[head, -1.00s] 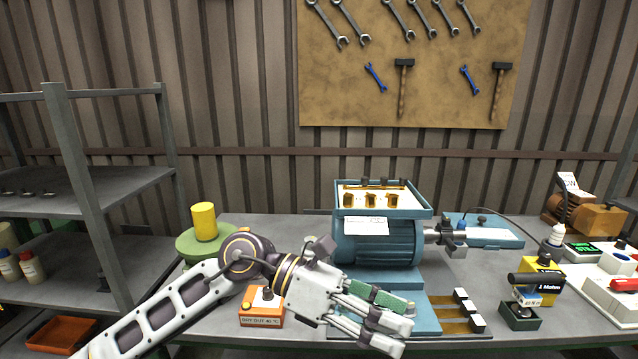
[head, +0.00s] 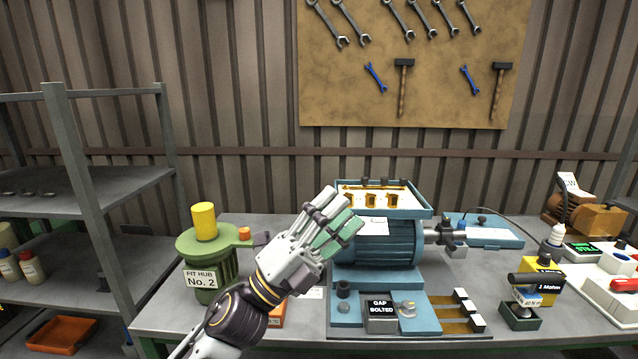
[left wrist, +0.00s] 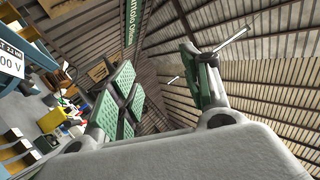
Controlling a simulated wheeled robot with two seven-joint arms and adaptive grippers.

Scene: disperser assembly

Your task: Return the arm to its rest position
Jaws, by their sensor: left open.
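My left gripper (head: 332,222) is open and raised above the front of the workbench in the head view, with its fingers pointing up and to the right. It overlaps the left side of the blue motor machine (head: 392,245) in the picture. In the left wrist view its two fingers with green pads (left wrist: 165,85) are spread apart, with nothing between them. Behind the fingers are the ribbed wall and roof. The forearm comes in from the bottom of the head view. My right gripper is not in view.
A green hub stand (head: 208,262) labelled "FIT HUB No. 2" with a yellow cylinder (head: 204,222) stands left of the arm. A block marked "GAP BOLTED" (head: 381,314) sits on the blue base. A grey shelf (head: 110,190) stands at the left.

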